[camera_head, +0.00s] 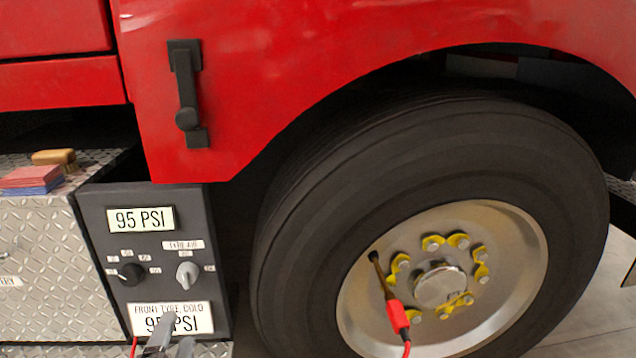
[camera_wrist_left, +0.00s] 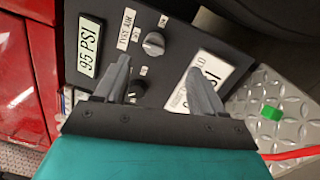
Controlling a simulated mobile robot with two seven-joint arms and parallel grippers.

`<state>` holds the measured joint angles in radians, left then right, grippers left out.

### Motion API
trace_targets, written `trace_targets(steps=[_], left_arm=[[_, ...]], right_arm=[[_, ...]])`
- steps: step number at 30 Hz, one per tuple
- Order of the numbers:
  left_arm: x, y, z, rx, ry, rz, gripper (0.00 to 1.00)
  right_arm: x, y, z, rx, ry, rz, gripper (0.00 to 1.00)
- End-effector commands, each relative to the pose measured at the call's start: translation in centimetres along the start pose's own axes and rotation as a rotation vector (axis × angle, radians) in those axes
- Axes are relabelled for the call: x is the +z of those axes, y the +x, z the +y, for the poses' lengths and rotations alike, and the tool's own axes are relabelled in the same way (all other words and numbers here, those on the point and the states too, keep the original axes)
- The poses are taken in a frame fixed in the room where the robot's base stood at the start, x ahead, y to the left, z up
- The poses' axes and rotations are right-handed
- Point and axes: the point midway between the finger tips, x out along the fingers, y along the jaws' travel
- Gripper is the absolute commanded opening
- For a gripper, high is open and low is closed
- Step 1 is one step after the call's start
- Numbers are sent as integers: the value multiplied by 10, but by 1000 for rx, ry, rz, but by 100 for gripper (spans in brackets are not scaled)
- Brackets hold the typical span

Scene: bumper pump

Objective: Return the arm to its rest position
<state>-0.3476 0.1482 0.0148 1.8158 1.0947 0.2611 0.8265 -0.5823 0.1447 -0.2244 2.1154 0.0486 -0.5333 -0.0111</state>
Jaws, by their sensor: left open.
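My left gripper (camera_head: 172,342) shows at the bottom of the head view, in front of the lower edge of the grey control panel (camera_head: 95,215). In the left wrist view its two fingers (camera_wrist_left: 160,72) are spread apart with nothing between them. The panel has a 95 PSI display, a black knob (camera_head: 131,273) and a grey knob (camera_head: 187,273). The fingers partly cover the lower label, "FRONT TYRE, COLD 95 PSI" (camera_head: 190,309). My right gripper is in neither view.
A large black tyre (camera_head: 300,240) stands right of the panel. A red-and-black air chuck (camera_head: 398,315) with a red hose reaches over its silver wheel. Red and blue cloths (camera_head: 30,180) and a brown brush (camera_head: 55,157) lie on the diamond-plate step. A green block (camera_wrist_left: 271,113) shows in the wrist view.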

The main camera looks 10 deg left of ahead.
Motion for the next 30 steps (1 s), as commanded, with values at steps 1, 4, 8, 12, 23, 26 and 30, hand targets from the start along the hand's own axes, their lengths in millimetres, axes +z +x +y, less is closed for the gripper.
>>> trace_targets(steps=[1,4,8,12,23,26,30], left_arm=[[13,-5,-4,-22,77,-47,69],[49,-22,-17,-79,334,-192,69],[96,-58,-44,-148,782,-429,69],[121,-100,-72,-193,1242,-655,69],[123,-142,-42,-250,1768,-864,69],[121,-142,-21,-260,1775,-855,69],[117,-144,9,-275,1788,-842,69]], right_arm=[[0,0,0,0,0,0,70],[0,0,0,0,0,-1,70],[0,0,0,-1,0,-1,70],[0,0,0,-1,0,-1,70],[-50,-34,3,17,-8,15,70],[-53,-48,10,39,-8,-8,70],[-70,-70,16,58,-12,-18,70]])
